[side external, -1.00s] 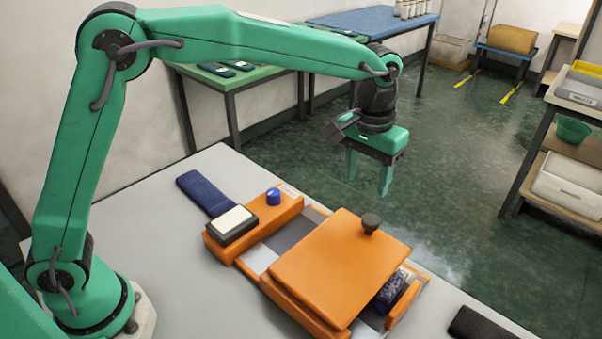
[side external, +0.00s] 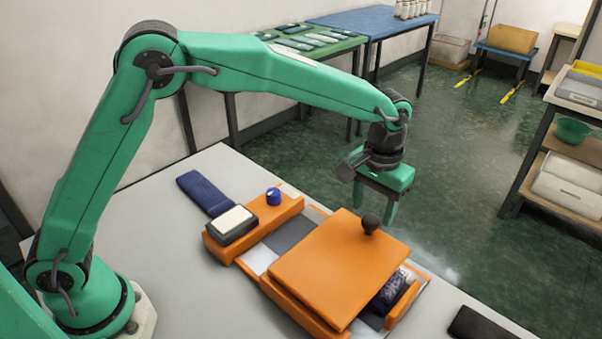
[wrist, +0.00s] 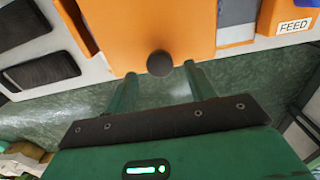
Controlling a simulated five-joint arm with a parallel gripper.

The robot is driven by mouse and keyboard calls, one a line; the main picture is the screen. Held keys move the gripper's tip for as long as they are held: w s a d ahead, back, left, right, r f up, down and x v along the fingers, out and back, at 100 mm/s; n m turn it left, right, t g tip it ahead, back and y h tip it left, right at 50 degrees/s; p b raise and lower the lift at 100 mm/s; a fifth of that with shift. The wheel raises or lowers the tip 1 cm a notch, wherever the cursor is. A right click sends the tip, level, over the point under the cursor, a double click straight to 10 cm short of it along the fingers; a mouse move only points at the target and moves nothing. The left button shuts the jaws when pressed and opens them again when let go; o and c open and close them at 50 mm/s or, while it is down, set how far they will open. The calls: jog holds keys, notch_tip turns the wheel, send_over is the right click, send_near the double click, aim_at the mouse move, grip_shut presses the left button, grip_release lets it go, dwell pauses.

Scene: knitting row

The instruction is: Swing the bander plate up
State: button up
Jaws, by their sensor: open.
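The bander plate (side external: 325,265) is an orange flat panel lying over the orange machine on the grey table, slightly tilted. A dark round knob (side external: 370,223) stands at its far edge. In the wrist view the plate (wrist: 140,25) is at the top and its knob (wrist: 159,63) shows between and just beyond my fingers. My gripper (side external: 375,212) is open and empty, with its green fingers pointing down close to the knob. In the wrist view my gripper (wrist: 160,80) has its two fingertips on either side of the knob. I cannot tell whether they touch it.
A dark rolled bundle (side external: 392,290) sits under the plate's right side. A blue knob (side external: 273,196) and a white-topped block (side external: 231,222) are on the machine's left part. A folded navy cloth (side external: 205,193) and a black object (side external: 480,325) lie on the table.

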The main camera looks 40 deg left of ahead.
aim_at(371, 219)
jog(key=shift+f, duration=2.45)
jog(key=shift+c, duration=0.4)
jog(key=c, duration=0.7)
jog(key=shift+s+r, duration=0.1)
jog(key=shift+s+r+t+h, duration=0.15)
jog(key=shift+s+r+t, duration=0.15)
jog(key=shift+r, duration=0.4)
jog(key=shift+s+r+t+h, duration=0.15)
jog(key=shift+s+r+t, duration=0.15)
jog(key=shift+r, duration=0.45)
